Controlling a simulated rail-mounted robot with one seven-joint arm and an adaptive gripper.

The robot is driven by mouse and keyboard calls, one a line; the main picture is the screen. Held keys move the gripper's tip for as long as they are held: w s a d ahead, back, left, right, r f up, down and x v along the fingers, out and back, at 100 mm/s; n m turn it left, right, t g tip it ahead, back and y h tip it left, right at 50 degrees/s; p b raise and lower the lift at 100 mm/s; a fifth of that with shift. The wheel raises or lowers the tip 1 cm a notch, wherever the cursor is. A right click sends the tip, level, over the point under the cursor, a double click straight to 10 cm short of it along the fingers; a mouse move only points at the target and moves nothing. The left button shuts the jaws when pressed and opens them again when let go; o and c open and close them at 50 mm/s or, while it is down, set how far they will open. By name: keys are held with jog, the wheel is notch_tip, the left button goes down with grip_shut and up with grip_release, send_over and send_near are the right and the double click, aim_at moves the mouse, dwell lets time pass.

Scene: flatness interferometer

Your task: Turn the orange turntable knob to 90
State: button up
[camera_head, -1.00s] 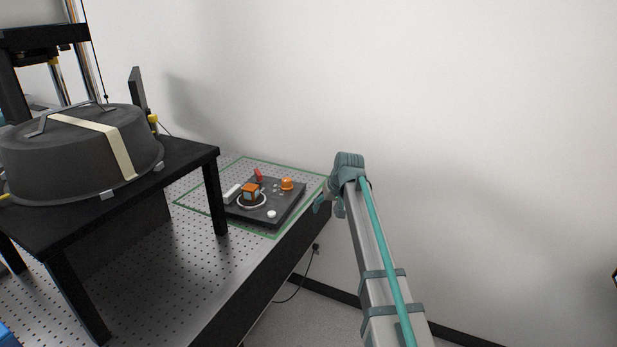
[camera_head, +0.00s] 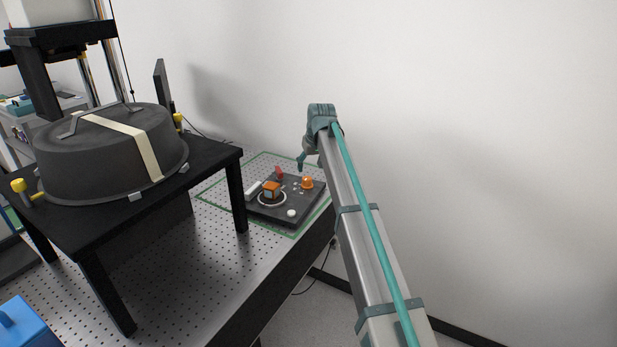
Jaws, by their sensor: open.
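The dark control panel (camera_head: 300,206) lies on the perforated bench inside a green outline. An orange round knob (camera_head: 307,182) stands at its right rear. A second orange piece, block-shaped with a dark face (camera_head: 271,188), sits in a pale ring at the panel's left front. I cannot read any marks or angle on either. My gripper (camera_head: 301,163) hangs above the rear of the panel, just above and left of the round knob in the picture. It is open and seems to hold nothing; its fingers are small and partly hidden by my arm.
A red part (camera_head: 279,172), a white bar (camera_head: 253,188) and a white button (camera_head: 291,212) are on the panel. A black stand (camera_head: 238,200) with a large dark drum (camera_head: 105,160) is at the left. A blue box (camera_head: 22,328) is at lower left. The wall is behind.

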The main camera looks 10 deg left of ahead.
aim_at(307, 178)
jog(key=p+x, duration=0.1)
jog(key=x, duration=0.7)
jog(key=shift+p, duration=0.3)
jog(key=shift+c, duration=0.3)
jog(key=c, duration=1.1)
